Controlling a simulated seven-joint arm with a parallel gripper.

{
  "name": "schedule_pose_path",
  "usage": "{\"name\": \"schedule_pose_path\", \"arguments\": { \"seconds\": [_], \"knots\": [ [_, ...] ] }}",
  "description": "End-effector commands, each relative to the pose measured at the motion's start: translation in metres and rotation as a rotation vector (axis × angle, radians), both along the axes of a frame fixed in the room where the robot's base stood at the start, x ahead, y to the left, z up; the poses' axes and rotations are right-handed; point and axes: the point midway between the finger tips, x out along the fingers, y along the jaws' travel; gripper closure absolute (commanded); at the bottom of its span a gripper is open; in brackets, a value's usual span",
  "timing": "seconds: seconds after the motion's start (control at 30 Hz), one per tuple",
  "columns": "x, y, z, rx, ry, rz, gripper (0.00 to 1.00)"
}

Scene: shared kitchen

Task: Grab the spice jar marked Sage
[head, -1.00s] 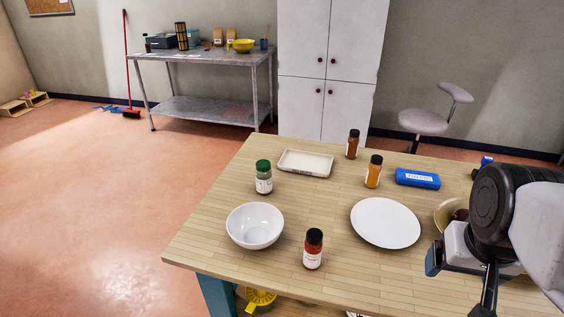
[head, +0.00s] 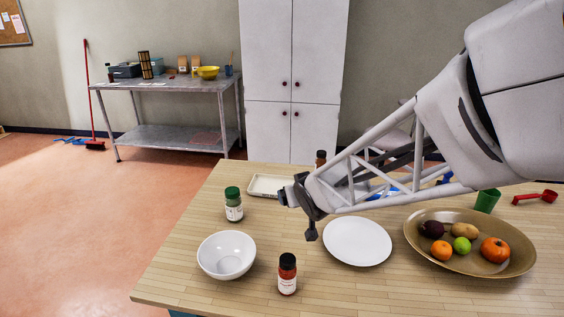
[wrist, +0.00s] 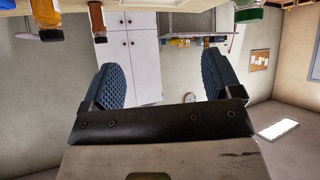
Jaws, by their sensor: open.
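A spice jar with a green lid and greenish contents (head: 233,205) stands upright at the left of the wooden table; its label is too small to read. In the wrist view, which is upside down, a green jar (wrist: 249,14) shows at the top right edge. A jar with a black lid and red contents (head: 287,274) stands at the front. A brown jar (head: 321,158) is partly hidden behind my arm. My gripper (head: 298,213) is open and empty above the table, right of the green-lidded jar. Both its fingers (wrist: 165,82) are apart in the wrist view.
A white bowl (head: 227,255) stands in front of the green-lidded jar. A pale tray (head: 264,186) lies behind. A white plate (head: 357,242) and a fruit platter (head: 410,232) are to the right. A green cup (head: 487,201) stands beyond.

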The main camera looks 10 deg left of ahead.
Motion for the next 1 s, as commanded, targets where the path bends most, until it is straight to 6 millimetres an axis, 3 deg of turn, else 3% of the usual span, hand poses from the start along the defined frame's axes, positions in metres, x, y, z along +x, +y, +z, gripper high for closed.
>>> {"name": "schedule_pose_path", "arguments": {
  "seconds": [0.03, 0.2, 0.4, 0.57, 1.0],
  "knots": [
    [0.007, 0.024, -0.01, 0.02, -0.021, 0.045, 0.16],
    [0.019, 0.092, -0.034, 0.103, -0.095, 0.183, 0.16],
    [0.019, 0.143, -0.053, 0.174, -0.139, 0.289, 0.16],
    [0.018, 0.156, -0.056, 0.198, -0.152, 0.318, 0.16],
    [0.02, 0.159, -0.058, 0.197, -0.151, 0.318, 0.16]
  ]
}}
